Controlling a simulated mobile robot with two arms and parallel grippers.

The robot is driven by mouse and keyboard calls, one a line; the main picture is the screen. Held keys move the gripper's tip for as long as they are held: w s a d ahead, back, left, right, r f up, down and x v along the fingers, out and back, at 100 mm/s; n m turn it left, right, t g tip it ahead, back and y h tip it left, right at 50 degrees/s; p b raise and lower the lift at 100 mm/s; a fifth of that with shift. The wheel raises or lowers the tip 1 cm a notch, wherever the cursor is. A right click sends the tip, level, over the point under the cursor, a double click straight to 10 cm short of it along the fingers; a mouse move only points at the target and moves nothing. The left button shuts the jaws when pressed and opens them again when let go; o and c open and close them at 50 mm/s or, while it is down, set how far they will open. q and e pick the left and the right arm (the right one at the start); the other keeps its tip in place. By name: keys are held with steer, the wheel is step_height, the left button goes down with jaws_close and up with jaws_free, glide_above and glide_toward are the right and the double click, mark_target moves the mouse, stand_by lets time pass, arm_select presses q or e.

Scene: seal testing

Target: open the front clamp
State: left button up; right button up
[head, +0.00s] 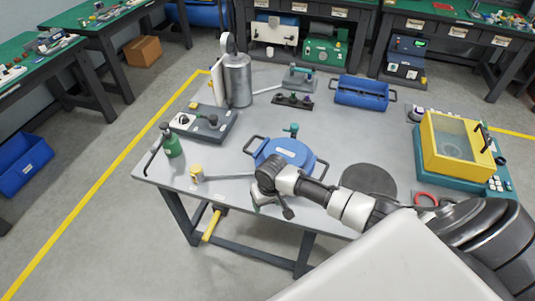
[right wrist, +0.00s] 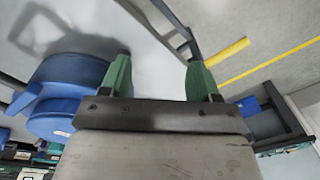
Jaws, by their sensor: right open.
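A round blue vessel (head: 285,152) with a flat lid and dark side handles stands near the front middle of the table. A small teal part (head: 292,129) stands up at its back edge. I cannot make out the front clamp; my right gripper (head: 266,205) and wrist cover the vessel's front side. This gripper is low at the table's front edge, just in front of the vessel. In the right wrist view its green fingertips (right wrist: 159,76) are wide apart with nothing between them, and the blue vessel (right wrist: 58,112) is to the left. My left gripper is not in view.
A yellow-framed box (head: 458,147) stands far right.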

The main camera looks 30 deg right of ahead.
steer(key=w+d+r, duration=0.1)
steer(key=d+r, duration=0.1)
steer(key=r, duration=0.1)
steer(key=w+d+r+m+p, duration=0.1)
steer(key=w+d+r, duration=0.1)
steer(key=r, duration=0.2)
steer(key=w+d+r+m, duration=0.1)
steer(key=r, duration=0.2)
steer(key=shift+w+d+r+g+h, duration=0.2)
steer(key=shift+w+d+g+h, duration=0.1)
steer(key=shift+w+d+g, duration=0.1)
steer(key=shift+d+m, duration=0.1)
steer(key=shift+m, duration=0.2)
step_height(320, 180, down, 6)
steer(key=b, duration=0.6)
steer(key=shift+r, duration=0.1)
steer(key=shift+f, duration=0.35)
steer(key=shift+w+f+b, duration=0.1)
steer(key=shift+f+b, duration=0.35)
steer(key=shift+f, duration=0.8)
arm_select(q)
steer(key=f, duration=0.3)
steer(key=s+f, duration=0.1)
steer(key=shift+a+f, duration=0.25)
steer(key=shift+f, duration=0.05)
